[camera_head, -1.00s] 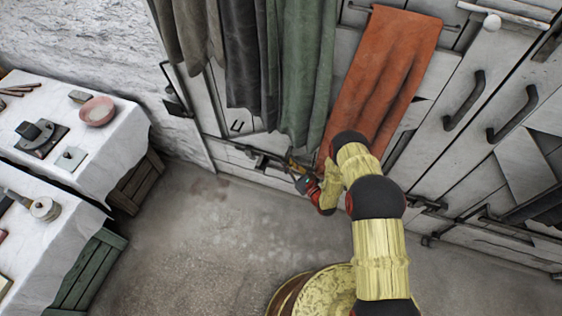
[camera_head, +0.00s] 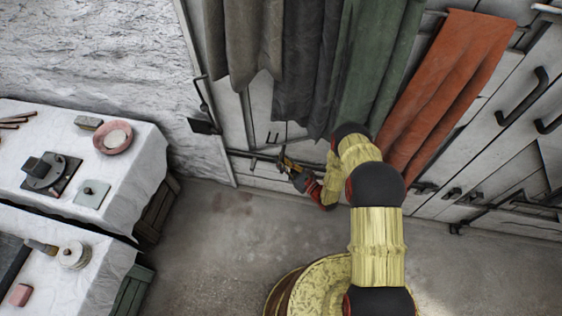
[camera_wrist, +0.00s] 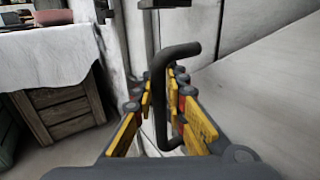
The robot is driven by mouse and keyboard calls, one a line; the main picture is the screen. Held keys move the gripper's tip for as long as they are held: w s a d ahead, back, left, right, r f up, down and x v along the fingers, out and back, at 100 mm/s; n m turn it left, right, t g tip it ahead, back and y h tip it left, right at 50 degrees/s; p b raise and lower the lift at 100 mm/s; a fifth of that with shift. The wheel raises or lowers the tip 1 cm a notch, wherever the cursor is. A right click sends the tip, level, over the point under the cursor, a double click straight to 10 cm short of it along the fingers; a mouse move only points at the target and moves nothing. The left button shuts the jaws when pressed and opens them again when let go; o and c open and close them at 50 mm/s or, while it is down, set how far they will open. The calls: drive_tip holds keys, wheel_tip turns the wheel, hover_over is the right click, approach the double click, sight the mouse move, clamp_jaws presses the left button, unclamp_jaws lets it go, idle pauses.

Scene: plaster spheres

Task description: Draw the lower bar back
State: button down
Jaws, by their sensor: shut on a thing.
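The lower bar (camera_head: 250,154) is a dark rod running along the foot of the pale panelled wall, below the hanging cloths. Its dark bent handle (camera_wrist: 160,95) stands upright in the middle of the wrist view. My gripper (camera_head: 286,161) is at the bar, low on the wall below the dark cloth. In the wrist view my gripper (camera_wrist: 162,92) has its yellow and grey fingers on both sides of the handle, shut on it. The fingers partly hide the handle's lower part, and the join of handle and bar is hard to see.
Hanging cloths, dark (camera_head: 305,70), green (camera_head: 375,65) and orange (camera_head: 445,90), hang above and right. White-covered tables (camera_head: 130,175) with tools and a pink bowl (camera_head: 113,137) stand at the left. A dark latch plate (camera_head: 204,126) is on the wall. The floor (camera_head: 215,235) between is clear.

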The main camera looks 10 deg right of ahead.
drive_tip(key=shift+a, duration=0.4)
drive_tip(key=c, duration=1.8)
unclamp_jaws()
drive_tip(key=shift+a+r, duration=0.1)
drive_tip(key=shift+c, duration=0.2)
drive_tip(key=shift+d, duration=0.2)
drive_tip(key=shift+s+d, duration=0.2)
drive_tip(key=v, duration=1.1)
